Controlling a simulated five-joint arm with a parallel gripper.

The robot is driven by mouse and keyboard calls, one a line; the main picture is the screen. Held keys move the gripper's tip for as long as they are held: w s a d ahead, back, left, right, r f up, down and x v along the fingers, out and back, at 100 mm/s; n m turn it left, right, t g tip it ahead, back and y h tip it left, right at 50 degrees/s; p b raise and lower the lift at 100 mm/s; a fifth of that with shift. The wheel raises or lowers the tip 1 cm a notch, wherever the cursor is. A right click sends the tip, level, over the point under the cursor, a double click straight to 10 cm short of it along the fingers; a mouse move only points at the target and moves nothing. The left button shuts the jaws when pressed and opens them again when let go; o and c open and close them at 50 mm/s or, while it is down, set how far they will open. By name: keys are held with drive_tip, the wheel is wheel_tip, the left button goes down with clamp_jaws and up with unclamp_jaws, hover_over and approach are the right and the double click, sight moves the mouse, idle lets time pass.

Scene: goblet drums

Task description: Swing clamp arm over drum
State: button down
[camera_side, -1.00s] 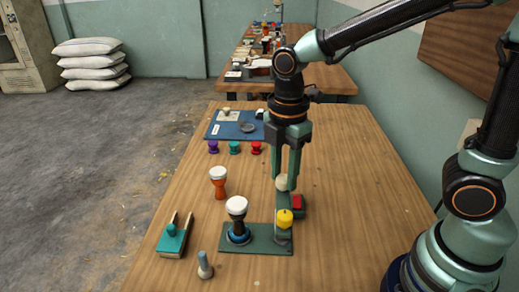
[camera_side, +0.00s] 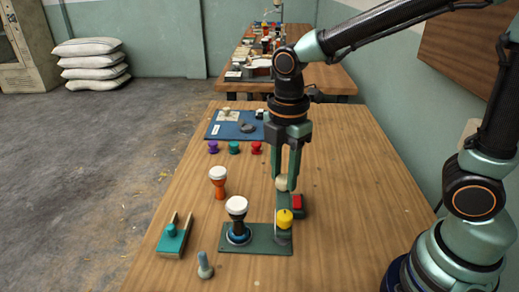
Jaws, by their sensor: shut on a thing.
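A dark goblet drum (camera_side: 237,222) with a white head stands upright in a blue ring on a green base plate (camera_side: 265,247). The clamp arm (camera_side: 283,236) is a green bar at the plate's right side, with a yellow knob (camera_side: 285,218) on its near end. It points away from the camera, beside the drum and not over it. My gripper (camera_side: 283,183) points down and is shut on a cream ball knob (camera_side: 281,184) at the far end of the arm. The fingers partly hide the ball.
A red block (camera_side: 298,202) sits just right of the clamp arm. An orange drum (camera_side: 219,186) stands behind the clamped drum. A teal-and-wood tool (camera_side: 173,238) and a grey bolt-like piece (camera_side: 205,268) lie at the front left. The table's right side is clear.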

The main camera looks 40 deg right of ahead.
drive_tip(key=shift+r+m, duration=0.1)
drive_tip(key=shift+m, duration=0.2)
drive_tip(key=m, duration=0.3)
drive_tip(key=shift+m, duration=0.3)
drive_tip(key=m, duration=0.4)
drive_tip(key=shift+m, duration=0.3)
drive_tip(key=m, duration=0.4)
drive_tip(key=shift+m, duration=2.5)
drive_tip(key=c, duration=0.5)
unclamp_jaws()
